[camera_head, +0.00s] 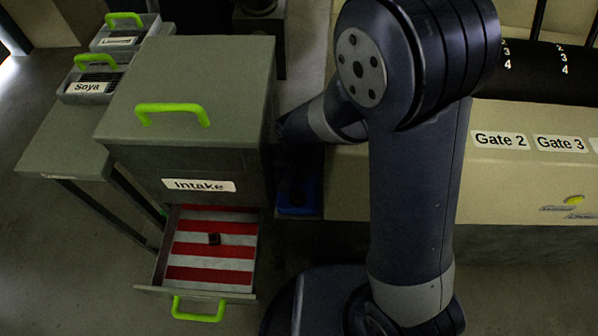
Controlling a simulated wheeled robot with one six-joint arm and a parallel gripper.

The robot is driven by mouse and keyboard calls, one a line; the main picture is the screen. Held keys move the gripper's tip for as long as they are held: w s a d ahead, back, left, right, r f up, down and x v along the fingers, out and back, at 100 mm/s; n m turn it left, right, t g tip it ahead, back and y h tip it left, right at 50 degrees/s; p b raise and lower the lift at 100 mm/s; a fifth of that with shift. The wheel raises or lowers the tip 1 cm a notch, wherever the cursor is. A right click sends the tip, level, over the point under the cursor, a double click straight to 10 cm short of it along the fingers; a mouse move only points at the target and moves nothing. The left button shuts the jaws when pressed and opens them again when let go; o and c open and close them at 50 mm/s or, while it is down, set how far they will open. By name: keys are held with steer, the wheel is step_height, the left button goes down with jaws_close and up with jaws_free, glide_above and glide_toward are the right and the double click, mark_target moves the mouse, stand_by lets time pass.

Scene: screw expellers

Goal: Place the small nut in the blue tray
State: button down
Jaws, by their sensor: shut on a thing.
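The blue tray (312,207) is small and sits low beside the intake cabinet, at the foot of the beige machine. My gripper (296,193) is a dark shape directly over the tray, pointing down. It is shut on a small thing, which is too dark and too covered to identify.
The grey intake cabinet (190,90) with green handles stands left of my gripper, its drawer pulled out toward me. A side table (60,140) holds labelled bins, one marked Soya (88,88). The beige machine (520,185) with gate labels is at right. My arm covers the centre.

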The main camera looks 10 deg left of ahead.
steer(key=shift+f, duration=0.2)
steer(key=c, duration=1.2)
jaws_free()
steer(key=shift+r, duration=0.1)
steer(key=r+p, duration=0.1)
steer(key=r, duration=0.3)
steer(key=s+r, duration=0.1)
steer(key=r, duration=0.3)
steer(key=r+p, duration=0.1)
steer(key=r, duration=0.3)
steer(key=shift+s+p, duration=0.3)
steer(key=shift+s, duration=0.1)
